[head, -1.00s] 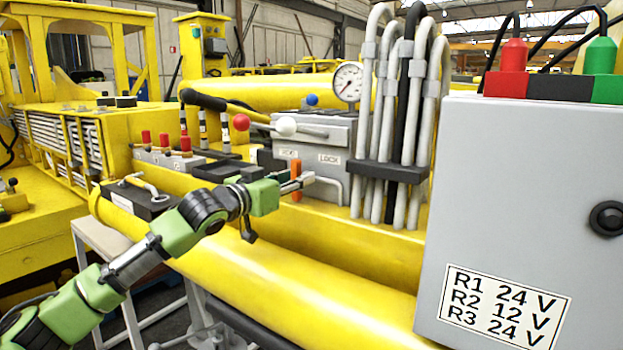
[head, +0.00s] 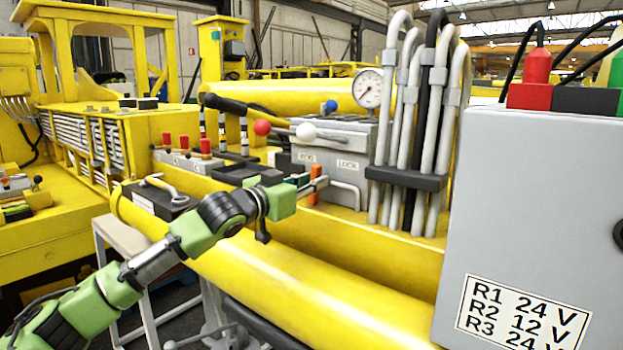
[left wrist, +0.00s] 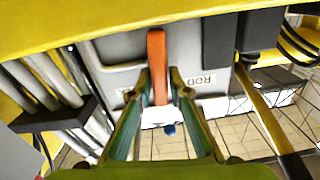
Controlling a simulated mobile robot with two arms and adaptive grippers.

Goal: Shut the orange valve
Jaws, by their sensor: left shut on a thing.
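The orange valve (head: 315,184) is a short upright orange handle on the front of the grey valve block, below its labels. In the left wrist view the orange handle (left wrist: 157,52) stands between my fingers. My left gripper (head: 314,186) reaches it from the left, with its fingers shut on the handle. In the left wrist view the two green-sided fingers of the gripper (left wrist: 160,84) lie on either side of the handle's lower part. The fingers partly hide the handle. My right gripper is not in view.
The grey block (head: 335,148) carries levers with red, white and blue knobs. Grey and black hoses (head: 420,120) rise right of it, near a gauge (head: 369,88). A grey cabinet (head: 545,210) fills the right. A thick yellow boom (head: 330,285) runs below my arm.

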